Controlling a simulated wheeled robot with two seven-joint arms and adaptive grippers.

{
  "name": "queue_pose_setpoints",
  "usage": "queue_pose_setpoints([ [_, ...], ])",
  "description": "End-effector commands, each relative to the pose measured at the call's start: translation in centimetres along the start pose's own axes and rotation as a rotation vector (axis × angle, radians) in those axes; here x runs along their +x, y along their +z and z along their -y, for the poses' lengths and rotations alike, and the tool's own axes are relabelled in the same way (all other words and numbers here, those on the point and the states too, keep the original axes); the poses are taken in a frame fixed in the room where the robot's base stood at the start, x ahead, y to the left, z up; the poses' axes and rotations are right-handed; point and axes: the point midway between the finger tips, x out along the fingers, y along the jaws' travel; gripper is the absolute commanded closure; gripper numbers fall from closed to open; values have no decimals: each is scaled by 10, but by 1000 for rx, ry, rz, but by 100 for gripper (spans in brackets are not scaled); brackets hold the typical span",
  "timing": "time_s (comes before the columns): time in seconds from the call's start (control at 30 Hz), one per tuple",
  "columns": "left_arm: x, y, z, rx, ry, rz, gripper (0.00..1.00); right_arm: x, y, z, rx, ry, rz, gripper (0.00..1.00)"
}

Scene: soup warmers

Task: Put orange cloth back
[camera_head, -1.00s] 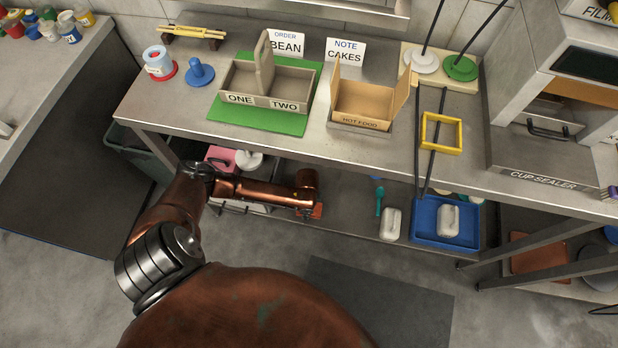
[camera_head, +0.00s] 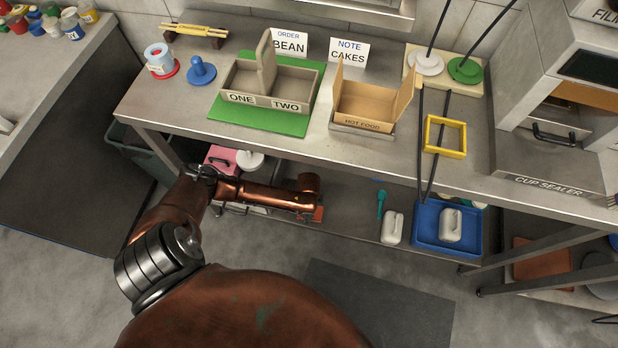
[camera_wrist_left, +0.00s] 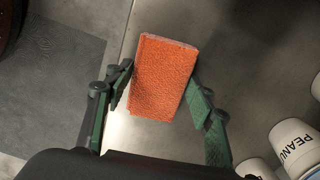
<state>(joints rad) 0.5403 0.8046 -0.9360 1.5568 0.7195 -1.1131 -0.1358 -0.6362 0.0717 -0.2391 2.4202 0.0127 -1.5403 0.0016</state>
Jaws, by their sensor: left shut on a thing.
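The orange cloth (camera_wrist_left: 165,72) is a folded, rough-textured block in the left wrist view. My left gripper (camera_wrist_left: 160,88) is shut on it, with a dark green finger at each side. In the head view the gripper's end (camera_head: 312,203) is in front of the lower shelf, below the counter edge, and a small orange-red bit of the cloth (camera_head: 319,214) shows beside it. The rest of the cloth is hidden there by the arm. My right gripper is not in view.
A blue tray (camera_head: 418,239) with a white container stands on the lower shelf (camera_head: 345,217), right of a second white container (camera_head: 392,228) and a teal utensil (camera_head: 381,205). A pink box (camera_head: 219,158) is left. The counter edge (camera_head: 300,146) overhangs. White PEANUT tubs (camera_wrist_left: 297,145) are close to the gripper's right.

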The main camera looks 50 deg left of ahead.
Motion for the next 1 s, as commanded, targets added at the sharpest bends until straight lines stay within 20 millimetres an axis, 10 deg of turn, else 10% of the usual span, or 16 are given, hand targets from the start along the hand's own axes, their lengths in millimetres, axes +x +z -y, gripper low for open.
queue_pose_setpoints([
  [0.6, 5, 0, 0, 0, 0, 0, 84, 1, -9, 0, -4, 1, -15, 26],
  [0.63, 5, 0, 0, 0, 0, 0, 49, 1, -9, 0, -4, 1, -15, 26],
  [1.0, 4, 0, 0, 0, 0, 0, 30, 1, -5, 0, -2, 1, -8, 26],
])
